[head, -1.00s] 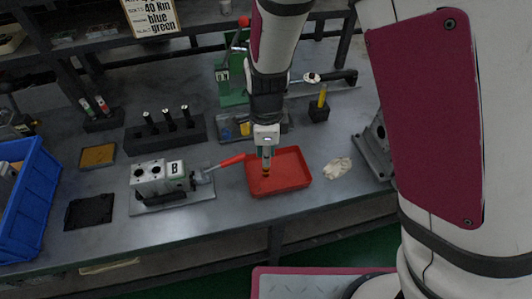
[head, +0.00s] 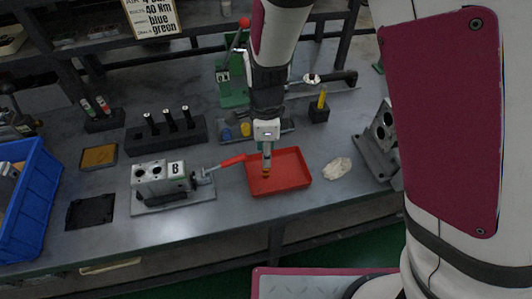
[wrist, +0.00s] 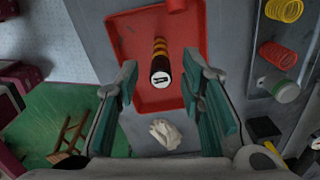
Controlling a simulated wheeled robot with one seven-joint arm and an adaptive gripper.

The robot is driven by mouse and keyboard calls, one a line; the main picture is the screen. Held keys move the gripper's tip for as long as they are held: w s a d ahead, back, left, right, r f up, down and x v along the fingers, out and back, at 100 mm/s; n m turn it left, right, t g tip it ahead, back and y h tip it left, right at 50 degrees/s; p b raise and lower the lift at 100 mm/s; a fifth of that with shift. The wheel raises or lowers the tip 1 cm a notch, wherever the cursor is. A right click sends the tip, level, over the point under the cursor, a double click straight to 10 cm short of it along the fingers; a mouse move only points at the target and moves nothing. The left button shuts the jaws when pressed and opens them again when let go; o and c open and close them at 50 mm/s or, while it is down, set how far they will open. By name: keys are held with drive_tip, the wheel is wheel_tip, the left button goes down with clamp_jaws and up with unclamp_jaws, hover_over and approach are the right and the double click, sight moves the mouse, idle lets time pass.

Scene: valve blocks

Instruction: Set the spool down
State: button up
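The spool (wrist: 160,62) is banded in dark, yellow and red, with a marked white end facing the wrist camera. It is in the red tray (wrist: 122,45); the head view shows the spool (head: 266,172) small, below my gripper (head: 266,152), inside the tray (head: 295,183). In the wrist view my gripper (wrist: 162,90) is open, its green-padded fingers to either side of the spool with a gap on each side. The spool looks roughly upright, but its lower end is hard to see.
A valve block marked B (head: 158,178) stands left of the tray, with a red-handled tool (head: 228,162) between them. A crumpled pale cloth (head: 337,168) lies to the right. A green press (head: 233,82) stands behind. A blue bin (head: 30,200) is at far left.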

wheel_tip(320, 180, up, 10)
drive_tip(key=r+p, duration=0.1)
drive_tip(key=s+d+r+n+t+y, duration=0.1)
drive_tip(key=s+d+r+n, duration=0.25)
drive_tip(key=d+r, duration=0.2)
drive_tip(key=s+d+r+n+t+y, duration=0.1)
drive_tip(key=s+d+r+n, duration=0.1)
drive_tip(key=d+r+n, duration=0.3)
drive_tip(key=s+d+r+n+t+h, duration=0.2)
drive_tip(key=s+d+r+n, duration=0.3)
drive_tip(key=s+d+n, duration=0.3)
drive_tip(key=shift+s+d+r+t, duration=0.15)
drive_tip(key=shift+s+d+t, duration=0.35)
drive_tip(key=shift+s+d, duration=0.85)
drive_tip(key=shift+s+a+n, duration=0.25)
drive_tip(key=shift+a, duration=0.05)
idle(0.9)
